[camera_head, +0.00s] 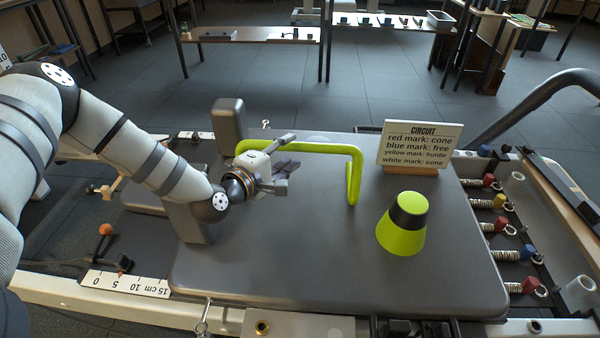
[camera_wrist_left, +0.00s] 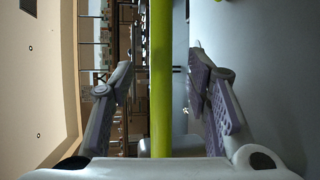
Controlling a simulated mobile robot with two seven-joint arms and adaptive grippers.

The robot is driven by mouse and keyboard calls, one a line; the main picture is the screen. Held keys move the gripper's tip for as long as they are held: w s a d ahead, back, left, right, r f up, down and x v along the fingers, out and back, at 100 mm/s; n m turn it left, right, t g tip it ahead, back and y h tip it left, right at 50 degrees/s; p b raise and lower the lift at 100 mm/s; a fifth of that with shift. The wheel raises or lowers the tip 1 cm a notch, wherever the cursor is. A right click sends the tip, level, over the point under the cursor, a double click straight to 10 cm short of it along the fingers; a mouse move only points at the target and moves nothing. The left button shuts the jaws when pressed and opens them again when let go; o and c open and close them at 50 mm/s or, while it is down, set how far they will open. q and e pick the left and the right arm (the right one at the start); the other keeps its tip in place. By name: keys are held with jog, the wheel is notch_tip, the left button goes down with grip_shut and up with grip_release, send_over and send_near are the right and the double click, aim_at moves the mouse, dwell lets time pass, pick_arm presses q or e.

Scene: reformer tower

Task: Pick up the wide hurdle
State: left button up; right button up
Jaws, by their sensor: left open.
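The wide hurdle (camera_head: 330,148) is a lime-green bar frame standing on the grey padded platform in the head view; its right leg comes down to the platform. My left gripper (camera_head: 284,164) is at the left part of its top bar and hides some of it. In the left wrist view the green bar of the hurdle (camera_wrist_left: 161,85) runs between the two spread fingers, with a gap on each side. The left gripper is open and not closed on the bar. My right gripper is not in view.
Grey shoulder blocks (camera_head: 229,120) flank my left arm. Springs and coloured knobs line the right edge. The platform's front middle is clear.

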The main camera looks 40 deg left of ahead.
aim_at(294, 148)
pick_arm(q)
jog(key=w, duration=0.2)
jog(key=w+f+b, duration=0.1)
jog(key=w, duration=0.1)
jog(key=shift+w+a, duration=0.1)
jog(key=shift+w, duration=0.15)
jog(key=shift+r, duration=0.15)
grip_shut()
